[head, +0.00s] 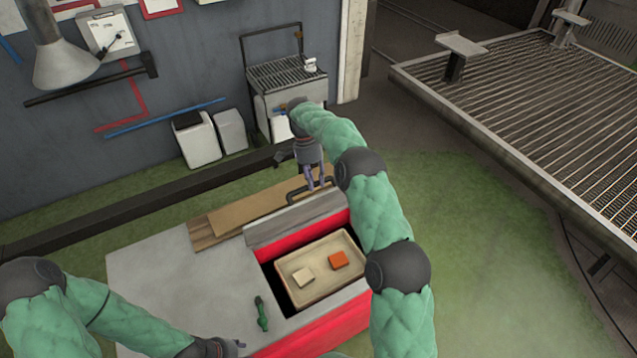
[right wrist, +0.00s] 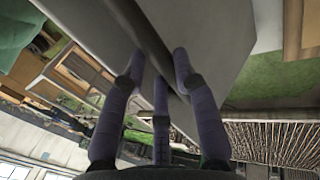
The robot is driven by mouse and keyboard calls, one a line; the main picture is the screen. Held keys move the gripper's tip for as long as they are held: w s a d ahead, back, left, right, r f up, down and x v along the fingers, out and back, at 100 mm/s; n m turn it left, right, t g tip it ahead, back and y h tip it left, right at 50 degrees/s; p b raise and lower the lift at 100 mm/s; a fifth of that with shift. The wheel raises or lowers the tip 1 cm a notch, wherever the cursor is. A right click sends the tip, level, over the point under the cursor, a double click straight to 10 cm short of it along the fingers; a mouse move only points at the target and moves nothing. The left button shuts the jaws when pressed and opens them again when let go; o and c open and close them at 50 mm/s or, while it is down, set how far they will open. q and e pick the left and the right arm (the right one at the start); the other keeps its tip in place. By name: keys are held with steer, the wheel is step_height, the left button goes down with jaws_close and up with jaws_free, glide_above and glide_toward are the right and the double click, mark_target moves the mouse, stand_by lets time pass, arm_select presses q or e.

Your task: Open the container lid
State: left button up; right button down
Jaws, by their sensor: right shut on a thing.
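The red container (head: 320,333) has a grey top, and its right part stands open. The grey lid (head: 296,220) is at the back edge of the opening, seemingly tilted up. Its dark bar handle (head: 297,195) is on the far side. My right gripper (head: 316,183) is shut on the handle; in the right wrist view its purple fingers (right wrist: 160,75) close around the dark bar against the grey lid panel (right wrist: 205,45). My left gripper (head: 232,346) is low over the front of the grey top, partly cut off; its finger state is unclear.
A beige tray (head: 312,295) inside the opening holds a cream block (head: 303,277) and an orange block (head: 338,260). A small green object (head: 261,313) lies on the grey top. Wooden boards (head: 250,208) lie behind. A grill (head: 285,85) stands at the wall.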

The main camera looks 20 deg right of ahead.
arm_select(q)
steer(key=shift+w+r+p, duration=0.2)
steer(key=shift+r+p, duration=0.75)
steer(key=shift+r, duration=0.1)
arm_select(e)
steer(key=shift+w+a+f, duration=0.15)
steer(key=shift+w, duration=0.7)
steer(key=shift+w+a+f, duration=0.15)
steer(key=shift+w, duration=0.65)
steer(key=c, duration=0.9)
jaws_free()
steer(key=shift+c, duration=0.2)
arm_select(q)
steer(key=shift+w, duration=0.15)
arm_select(e)
step_height(320, 180, up, 10)
steer(key=shift+w+r, duration=0.15)
steer(key=shift+w, duration=0.1)
steer(key=shift+d, duration=0.1)
